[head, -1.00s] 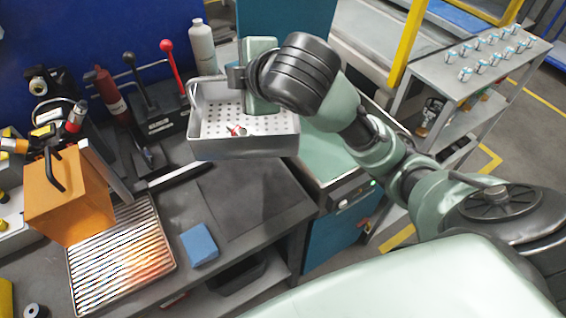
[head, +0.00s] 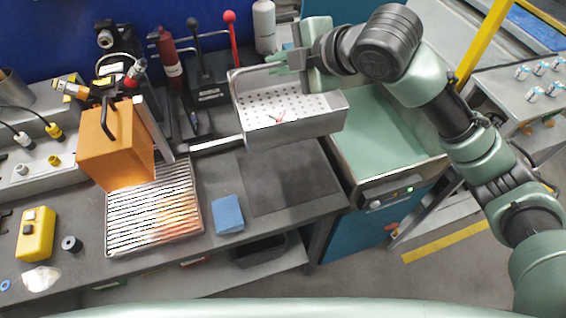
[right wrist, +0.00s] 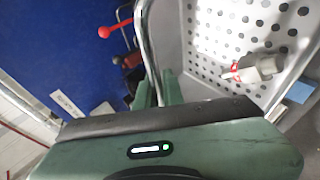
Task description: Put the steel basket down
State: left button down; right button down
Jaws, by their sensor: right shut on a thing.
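The steel basket (head: 300,133) is a grey rectangular bin with a perforated floor and a wire handle. In the head view it appears level over the back part of the workbench (head: 225,262); the gap beneath it is hard to judge. My right gripper (head: 290,61) is shut on the handle at the basket's back side. The right wrist view shows the handle (right wrist: 150,45) running between the fingers (right wrist: 156,92), with the perforated basket floor to the right. My left gripper is not in view.
A dark mat (head: 290,188) lies bare in front of the basket. A blue block (head: 228,214), a slatted tray (head: 115,235) and an orange box (head: 112,150) are to its left. Levers (head: 232,45) and a white bottle (head: 264,27) stand behind. A green-topped cabinet (head: 385,145) stands right.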

notch_tip(320, 180, down, 20)
jog(key=p, duration=0.2)
jog(key=shift+a+p, duration=0.2)
jog(key=shift+p, duration=0.1)
jog(key=c, duration=1.5)
grip_release()
jog(key=shift+c, duration=0.2)
jog(key=shift+s, duration=0.1)
jog(key=b+v, duration=0.2)
jog(key=v, duration=1)
